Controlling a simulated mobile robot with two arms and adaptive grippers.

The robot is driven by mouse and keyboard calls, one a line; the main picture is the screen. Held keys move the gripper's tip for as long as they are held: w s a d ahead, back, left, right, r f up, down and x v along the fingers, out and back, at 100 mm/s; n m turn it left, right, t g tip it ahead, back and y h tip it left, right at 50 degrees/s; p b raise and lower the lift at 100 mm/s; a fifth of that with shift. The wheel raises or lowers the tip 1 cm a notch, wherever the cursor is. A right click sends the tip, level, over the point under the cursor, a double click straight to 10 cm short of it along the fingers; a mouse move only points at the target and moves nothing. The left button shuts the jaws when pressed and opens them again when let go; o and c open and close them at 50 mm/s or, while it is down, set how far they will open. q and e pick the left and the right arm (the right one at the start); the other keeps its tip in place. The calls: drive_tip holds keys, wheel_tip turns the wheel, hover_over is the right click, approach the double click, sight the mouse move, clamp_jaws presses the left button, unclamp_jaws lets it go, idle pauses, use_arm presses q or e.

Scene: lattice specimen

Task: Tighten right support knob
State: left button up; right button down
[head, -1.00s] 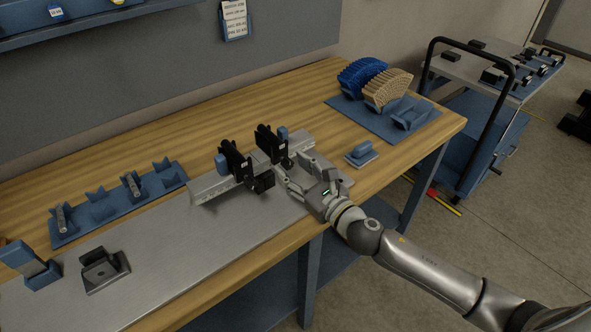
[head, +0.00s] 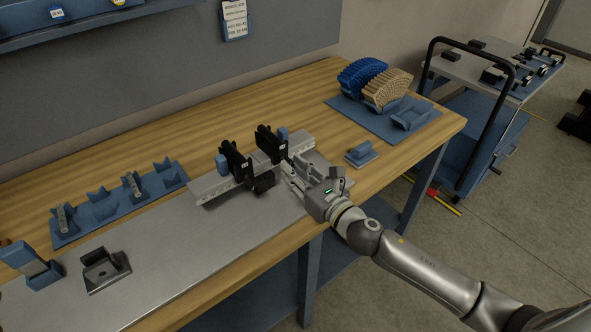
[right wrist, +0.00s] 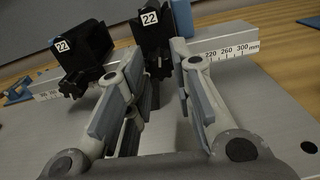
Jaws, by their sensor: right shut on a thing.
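The right support (head: 268,143) is a black upright clamp on a light metal rail (head: 210,190) with a millimetre scale. It also shows in the right wrist view (right wrist: 152,37), with a "22" label. A similar left support (head: 233,162) stands beside it, its black knob (head: 263,184) facing the front. My right gripper (head: 288,173) reaches the front of the right support. In the right wrist view its fingers (right wrist: 156,62) flank the support's lower front and are shut on its knob, which is mostly hidden and dark. My left gripper is not in view.
A blue rack (head: 100,210) with metal pins and a dark block (head: 103,268) lie to the left. A small blue block on a plate (head: 362,154) is right of the rail. A blue tray (head: 345,105) holds curved blue and tan pieces. A cart (head: 480,130) stands beyond.

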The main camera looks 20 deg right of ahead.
drive_tip(key=m, duration=0.4)
drive_tip(key=shift+m+p, duration=0.3)
drive_tip(key=shift+p, duration=0.05)
drive_tip(key=m+p, duration=0.1)
drive_tip(key=m, duration=0.3)
drive_tip(key=shift+r+m, duration=0.1)
drive_tip(key=shift+m, duration=0.2)
drive_tip(key=m+p, duration=0.1)
drive_tip(key=m, duration=0.3)
drive_tip(key=shift+m, duration=0.3)
drive_tip(key=m+p, duration=0.1)
drive_tip(key=m, duration=0.3)
drive_tip(key=m+p, duration=0.2)
drive_tip(key=m, duration=0.3)
drive_tip(key=m+p, duration=0.2)
drive_tip(key=m, duration=0.3)
drive_tip(key=m+p, duration=0.1)
drive_tip(key=m, duration=0.4)
drive_tip(key=shift+f+m+p, duration=0.2)
drive_tip(key=shift+m+p, duration=0.35)
drive_tip(key=shift+m, duration=1.55)
